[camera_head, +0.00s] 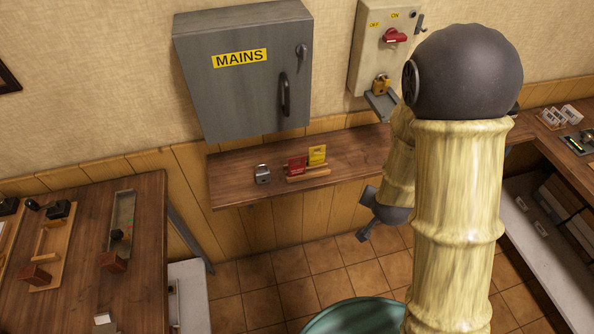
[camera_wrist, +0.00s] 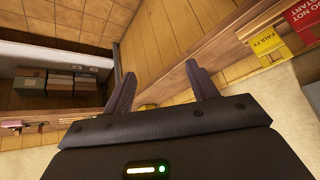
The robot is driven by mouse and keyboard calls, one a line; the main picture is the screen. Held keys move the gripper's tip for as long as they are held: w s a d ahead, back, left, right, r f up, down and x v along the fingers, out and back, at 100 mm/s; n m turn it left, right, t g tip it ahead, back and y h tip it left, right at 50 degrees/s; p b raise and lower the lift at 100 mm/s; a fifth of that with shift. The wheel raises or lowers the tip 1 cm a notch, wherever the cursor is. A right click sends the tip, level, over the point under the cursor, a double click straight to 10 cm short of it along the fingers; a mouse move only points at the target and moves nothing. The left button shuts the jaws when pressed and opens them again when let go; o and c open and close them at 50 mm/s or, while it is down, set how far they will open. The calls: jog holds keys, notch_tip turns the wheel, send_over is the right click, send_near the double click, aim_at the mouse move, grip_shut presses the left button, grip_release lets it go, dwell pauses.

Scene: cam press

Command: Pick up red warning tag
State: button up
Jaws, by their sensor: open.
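The red warning tag (camera_head: 297,167) stands in a small wooden holder (camera_head: 309,174) on the wall shelf, beside a yellow tag (camera_head: 317,155). In the wrist view the red tag (camera_wrist: 303,22) is at the upper right corner, partly cut off by the edge, with white "DO NOT START" lettering. The yellow tag there (camera_wrist: 268,46) reads "FAULTY". My gripper (camera_head: 364,216) is right of the tags, lower than the shelf top in the head view. In the wrist view its two fingers (camera_wrist: 160,69) are apart with nothing between them.
A grey padlock (camera_head: 263,174) stands left of the holder on the shelf (camera_head: 235,189). Above hangs a grey MAINS cabinet (camera_head: 245,85). A switch box (camera_head: 382,45) with a red handle and brass padlock (camera_head: 381,84) is at the right. A workbench (camera_head: 75,255) is at the left.

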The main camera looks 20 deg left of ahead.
jog(key=w+a+f+t+b, duration=0.1)
jog(key=w+a+f+t, duration=0.15)
jog(key=a+f, duration=0.2)
jog(key=s+a+n+t+y+b, duration=0.1)
jog(key=s+a+n+t+y, duration=0.2)
jog(key=a+n+y, duration=0.1)
jog(key=s+a+f+n+t+y+b, duration=0.1)
jog(key=s+a+n+t+y, duration=0.2)
jog(key=a, duration=0.4)
jog(key=s+n+y, duration=0.1)
jog(key=y, duration=0.1)
jog(key=shift+a+f+n+y, duration=0.2)
jog(key=shift+a+n+y, duration=0.1)
jog(key=shift+n+y, duration=0.1)
jog(key=shift+w+a, duration=0.1)
jog(key=shift+w, duration=0.05)
send_near(298, 167)
jog(key=p+x, duration=0.1)
jog(key=x, duration=0.3)
jog(key=shift+w+a+r, duration=0.1)
jog(key=shift+w+a, duration=0.05)
jog(key=shift+w, duration=0.05)
jog(key=shift+w+a, duration=0.25)
jog(key=shift+w, duration=0.2)
